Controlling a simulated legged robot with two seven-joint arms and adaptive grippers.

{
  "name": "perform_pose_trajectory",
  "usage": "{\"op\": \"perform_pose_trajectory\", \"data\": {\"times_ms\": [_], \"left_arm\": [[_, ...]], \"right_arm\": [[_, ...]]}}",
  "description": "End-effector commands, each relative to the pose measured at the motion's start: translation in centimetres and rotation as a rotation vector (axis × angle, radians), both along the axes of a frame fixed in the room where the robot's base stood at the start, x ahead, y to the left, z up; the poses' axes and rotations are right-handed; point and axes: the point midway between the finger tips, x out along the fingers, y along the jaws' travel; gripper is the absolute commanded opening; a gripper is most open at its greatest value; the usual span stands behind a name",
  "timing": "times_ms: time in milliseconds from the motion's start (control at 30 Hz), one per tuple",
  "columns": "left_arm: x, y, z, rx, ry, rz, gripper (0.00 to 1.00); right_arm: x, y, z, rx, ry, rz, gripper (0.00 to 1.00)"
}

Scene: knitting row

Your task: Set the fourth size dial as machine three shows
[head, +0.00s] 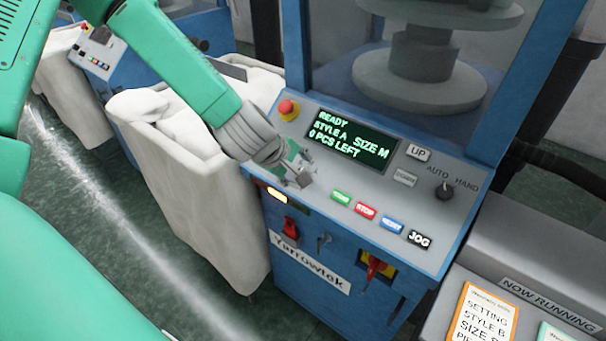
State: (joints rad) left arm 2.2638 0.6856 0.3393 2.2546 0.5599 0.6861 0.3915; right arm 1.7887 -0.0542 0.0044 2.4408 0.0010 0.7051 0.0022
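A blue knitting machine (375,243) stands in the middle with a sloped grey control panel. Its dark display (351,140) reads READY, STYLE A, SIZE M, 0 PCS LEFT in green. My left gripper (303,179) is over the panel's left part, just left of and below the display. Its fingers are small and overlap the panel, so I cannot tell whether they are open or touching anything. No size dial is clearly visible; the gripper hides that part of the panel. A black knob (445,190) marked AUTO and HAND is on the panel's right. My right gripper is out of view.
The panel has a red mushroom button (287,109), UP (419,152) and other buttons, and JOG (419,239). White cloth bins (205,205) stand left. An orange-edged card (483,318) starting SETTING STYLE B lies lower right beside a NOW RUNNING strip (548,304). Another machine's panel (97,55) is upper left.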

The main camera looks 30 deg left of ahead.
Motion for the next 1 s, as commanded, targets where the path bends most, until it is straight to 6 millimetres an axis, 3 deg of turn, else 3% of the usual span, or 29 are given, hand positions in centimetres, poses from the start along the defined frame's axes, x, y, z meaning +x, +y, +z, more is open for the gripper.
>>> {"op": "perform_pose_trajectory", "data": {"times_ms": [100, 300, 667, 800, 1000], "left_arm": [[1.2, 0.6, -2.1, -0.006, 0.001, 0.004, 0.46], [2.5, 1.1, -3.9, -0.012, 0.0, 0.004, 0.46], [2.9, 0.1, -4.0, -0.001, -0.001, 0.002, 0.46], [2.9, -0.1, -3.9, 0.0, -0.001, 0.002, 0.0], [2.9, 0.1, -4.0, -0.01, -0.001, -0.005, 0.0]], "right_arm": [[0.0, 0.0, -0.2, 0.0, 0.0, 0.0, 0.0], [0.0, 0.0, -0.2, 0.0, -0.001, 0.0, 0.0], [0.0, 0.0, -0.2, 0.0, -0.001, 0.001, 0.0], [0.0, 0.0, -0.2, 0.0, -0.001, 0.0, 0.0], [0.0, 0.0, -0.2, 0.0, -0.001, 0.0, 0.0]]}}
